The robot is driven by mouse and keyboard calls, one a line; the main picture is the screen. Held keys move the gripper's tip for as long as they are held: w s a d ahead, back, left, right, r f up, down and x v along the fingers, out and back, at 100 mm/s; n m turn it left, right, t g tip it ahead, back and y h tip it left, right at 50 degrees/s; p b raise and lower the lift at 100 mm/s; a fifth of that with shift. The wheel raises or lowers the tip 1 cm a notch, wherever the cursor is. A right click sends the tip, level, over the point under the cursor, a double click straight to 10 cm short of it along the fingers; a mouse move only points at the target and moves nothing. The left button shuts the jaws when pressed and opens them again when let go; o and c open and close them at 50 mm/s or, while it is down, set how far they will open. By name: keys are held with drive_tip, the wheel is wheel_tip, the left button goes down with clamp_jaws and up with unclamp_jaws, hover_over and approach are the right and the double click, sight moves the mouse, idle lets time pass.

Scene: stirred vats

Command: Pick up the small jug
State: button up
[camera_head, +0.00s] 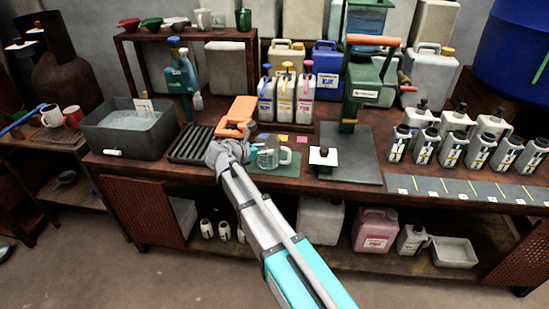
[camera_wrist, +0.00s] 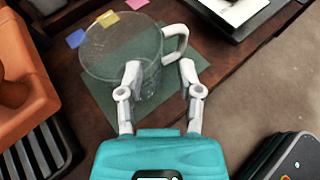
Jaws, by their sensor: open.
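The small jug (camera_head: 268,158) is clear glass with a side handle and stands upright on a green mat (camera_head: 283,169) on the workbench. In the wrist view the jug (camera_wrist: 112,48) is at the upper middle, with its handle (camera_wrist: 181,40) on its right. My gripper (camera_wrist: 160,68) is open and empty. Its left finger overlaps the jug's near wall in the picture, and its right fingertip is just below the handle. I cannot tell whether either finger touches. In the head view my gripper (camera_head: 246,150) is just left of the jug.
An orange object (camera_head: 236,118) and a black slatted rack (camera_head: 191,143) are close on the left. A green press (camera_head: 350,97) on a dark plate stands to the right. Labelled bottles (camera_head: 285,95) stand behind. Colored notes (camera_wrist: 106,18) lie beyond the jug.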

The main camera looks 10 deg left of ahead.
idle(0.3)
drive_tip(key=shift+b+x, duration=1.1)
drive_tip(key=shift+x, duration=1.65)
clamp_jaws()
